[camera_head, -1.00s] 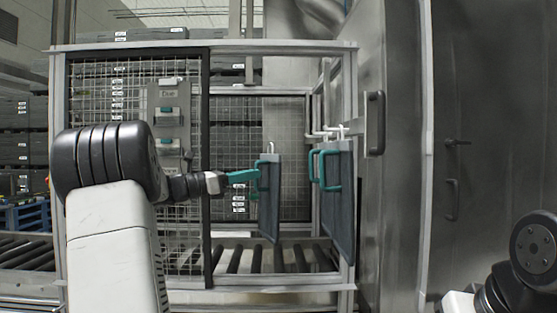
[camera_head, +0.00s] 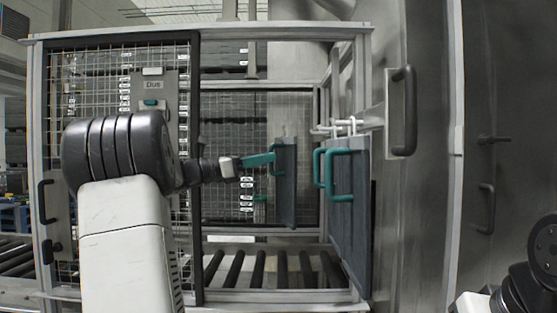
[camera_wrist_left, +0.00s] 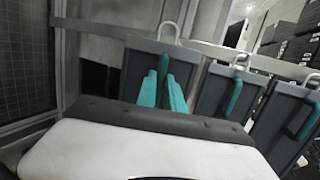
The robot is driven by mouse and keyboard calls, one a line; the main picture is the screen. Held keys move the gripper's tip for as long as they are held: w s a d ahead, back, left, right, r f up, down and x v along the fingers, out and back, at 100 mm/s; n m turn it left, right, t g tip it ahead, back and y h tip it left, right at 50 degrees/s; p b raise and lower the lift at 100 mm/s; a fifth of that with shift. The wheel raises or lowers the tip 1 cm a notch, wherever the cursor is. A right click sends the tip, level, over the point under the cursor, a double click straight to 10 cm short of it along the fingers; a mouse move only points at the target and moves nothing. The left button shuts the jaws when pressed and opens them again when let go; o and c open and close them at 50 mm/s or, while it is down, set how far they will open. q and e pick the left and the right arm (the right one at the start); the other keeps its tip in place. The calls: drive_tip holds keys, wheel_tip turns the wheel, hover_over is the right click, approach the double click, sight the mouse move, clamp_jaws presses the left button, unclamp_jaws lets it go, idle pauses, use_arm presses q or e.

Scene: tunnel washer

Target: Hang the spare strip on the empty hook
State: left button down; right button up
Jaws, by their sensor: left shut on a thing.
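My left gripper (camera_head: 258,160) is shut on the spare strip (camera_head: 286,190), a dark grey panel with a teal handle, held upright in the cage opening. The wrist view shows two hanging strips (camera_wrist_left: 213,90), apart from the held one. I cannot tell whether the held strip's loop touches the rail (camera_wrist_left: 270,65). The empty hook is not clearly visible.
A mesh panel (camera_head: 100,80) with a black frame stands left of the opening. Rollers (camera_head: 258,270) lie below the strips. A steel wall with a black door handle (camera_head: 403,110) is close on the right. My right arm shows only partly at the lower right.

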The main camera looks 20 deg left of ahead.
sight(289, 160)
use_arm(q)
drive_tip(key=shift+w+d, duration=0.4)
drive_tip(key=shift+d, duration=1.05)
drive_tip(key=shift+w+d, duration=0.4)
drive_tip(key=shift+d, duration=1)
drive_tip(key=shift+w+d, duration=0.4)
drive_tip(key=shift+d, duration=1.05)
drive_tip(key=shift+w+d+f, duration=0.25)
drive_tip(key=shift+d+f, duration=0.25)
drive_tip(key=shift+d, duration=0.35)
